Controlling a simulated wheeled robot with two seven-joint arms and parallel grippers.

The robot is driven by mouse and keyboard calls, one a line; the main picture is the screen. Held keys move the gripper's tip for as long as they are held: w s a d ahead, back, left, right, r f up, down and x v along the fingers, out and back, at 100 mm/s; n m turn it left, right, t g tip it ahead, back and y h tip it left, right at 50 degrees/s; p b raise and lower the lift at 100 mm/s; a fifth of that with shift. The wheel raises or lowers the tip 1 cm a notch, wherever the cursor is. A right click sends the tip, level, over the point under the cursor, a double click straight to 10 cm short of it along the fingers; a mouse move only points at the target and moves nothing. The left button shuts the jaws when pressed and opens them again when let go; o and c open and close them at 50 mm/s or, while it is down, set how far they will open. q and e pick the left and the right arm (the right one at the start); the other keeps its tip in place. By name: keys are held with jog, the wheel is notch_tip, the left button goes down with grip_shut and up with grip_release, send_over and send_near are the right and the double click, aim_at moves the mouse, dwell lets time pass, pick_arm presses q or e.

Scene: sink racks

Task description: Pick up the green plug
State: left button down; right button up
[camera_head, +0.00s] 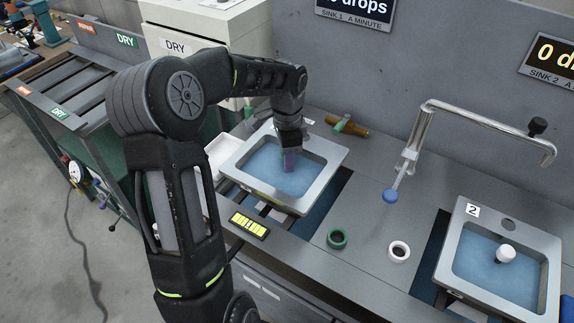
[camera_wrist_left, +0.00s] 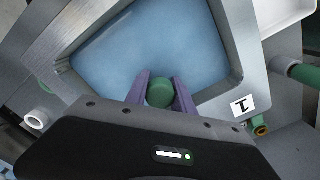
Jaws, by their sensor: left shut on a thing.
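The green plug (camera_wrist_left: 160,93) shows in the left wrist view as a round green top between the two purple fingers of my left gripper (camera_wrist_left: 159,95). The fingers are shut on it from both sides, over the blue water of sink 1 (camera_wrist_left: 217,37). In the head view my left gripper (camera_head: 290,161) points down into the basin of sink 1 (camera_head: 330,146), and the plug is hidden there. I cannot tell whether the plug touches the basin floor. My right gripper is not in view.
Sink 2 (camera_head: 466,216) at the right holds water and a white plug (camera_head: 505,253). A metal faucet (camera_head: 470,113) rises between the sinks. A white tray (camera_head: 219,150) sits left of sink 1.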

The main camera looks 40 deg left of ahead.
pick_arm(q)
notch_tip(320, 180, up, 10)
jog(key=shift+b, duration=0.7)
